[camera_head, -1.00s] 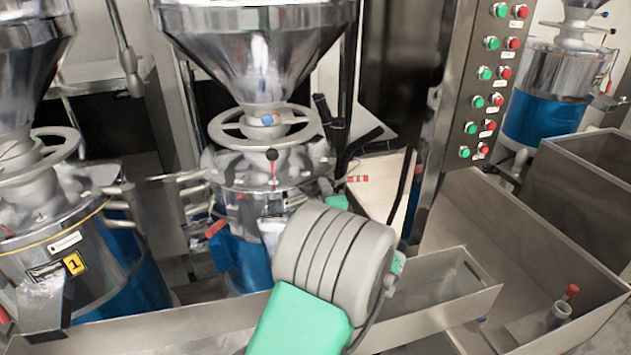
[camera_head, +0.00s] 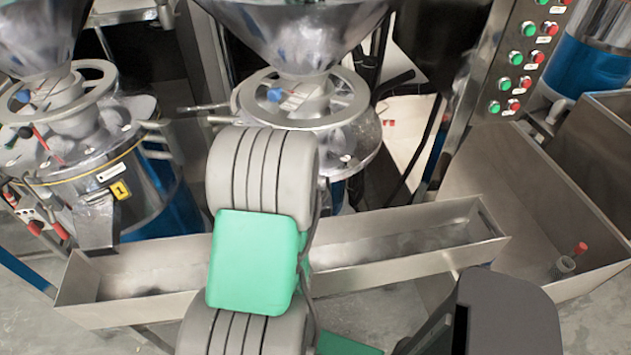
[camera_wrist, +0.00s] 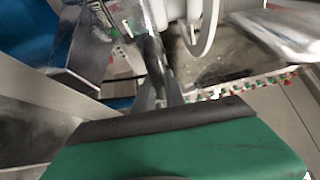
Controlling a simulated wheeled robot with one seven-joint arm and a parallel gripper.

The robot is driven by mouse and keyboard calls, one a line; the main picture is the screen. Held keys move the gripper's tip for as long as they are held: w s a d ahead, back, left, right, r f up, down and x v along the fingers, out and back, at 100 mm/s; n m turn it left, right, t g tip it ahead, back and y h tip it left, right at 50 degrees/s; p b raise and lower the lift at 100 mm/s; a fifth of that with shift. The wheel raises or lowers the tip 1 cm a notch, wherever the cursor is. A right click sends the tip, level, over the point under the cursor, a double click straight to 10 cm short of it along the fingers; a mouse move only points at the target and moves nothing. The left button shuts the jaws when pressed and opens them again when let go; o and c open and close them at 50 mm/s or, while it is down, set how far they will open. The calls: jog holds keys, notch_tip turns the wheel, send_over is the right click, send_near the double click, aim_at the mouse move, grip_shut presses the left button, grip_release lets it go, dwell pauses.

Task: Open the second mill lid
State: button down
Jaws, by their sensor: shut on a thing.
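The second mill (camera_head: 295,122) stands in the middle of the head view, with a shiny cone hopper (camera_head: 295,32) and a grey handwheel above its metal body. My arm crosses in front of it and hides its lower front. I cannot make out its lid in the head view. My gripper (camera_wrist: 158,62) shows in the wrist view with its fingers close together. It is shut on a thin dark part between the fingertips, too blurred to name. A pale curved part lies just right of the fingertips, and a blue surface is at the left.
The first mill (camera_head: 85,165), labelled 1, stands at the left. A long metal trough (camera_head: 400,262) runs in front of both mills, below my arm. A button panel (camera_head: 515,65) and a deep metal bin (camera_head: 535,195) are at the right.

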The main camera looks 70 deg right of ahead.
jog(key=shift+w+a, duration=0.2)
jog(key=shift+a, duration=0.25)
jog(key=c, duration=1.4)
grip_release()
jog(key=shift+d, duration=0.1)
